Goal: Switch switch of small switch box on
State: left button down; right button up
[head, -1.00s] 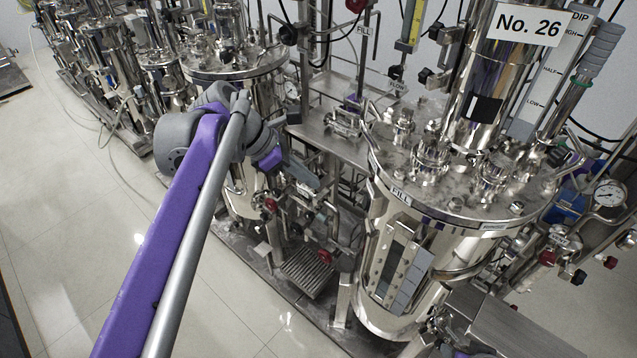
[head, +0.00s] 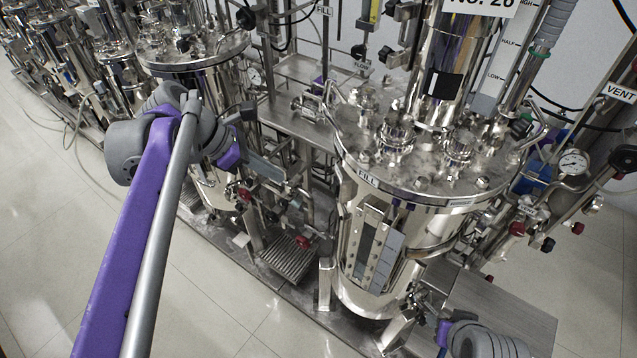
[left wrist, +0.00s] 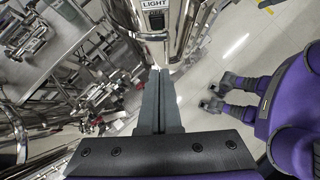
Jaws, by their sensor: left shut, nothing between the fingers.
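In the left wrist view, a small black switch (left wrist: 154,17) sits under a white LIGHT label (left wrist: 153,3) on a shiny steel cylinder at the top edge. I cannot tell whether it is on or off. My left gripper (left wrist: 158,74) is shut and empty, its two grey fingers together and pointing up the picture at the cylinder below the switch. Whether the tips touch the steel is unclear. In the head view the left gripper (head: 280,178) is partly lost among pipes, and I cannot make out the switch there.
A large steel vessel (head: 400,195) with a FILL label stands right of the left arm in the head view. Pipes, red-knobbed valves and a steel shelf (head: 305,125) crowd the space between vessels. Pale tiled floor (head: 60,250) is clear at the left.

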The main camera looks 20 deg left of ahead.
aim_at(334, 187)
pick_arm(q)
jog(key=w+d+r+x, duration=0.1)
jog(key=d+r+x, duration=0.1)
jog(key=x, duration=1.1)
jog(key=shift+w+p, duration=0.25)
jog(key=shift+p, duration=0.05)
jog(key=shift+d+f, duration=0.1)
jog(key=shift+d, duration=0.15)
jog(key=shift+w, duration=0.1)
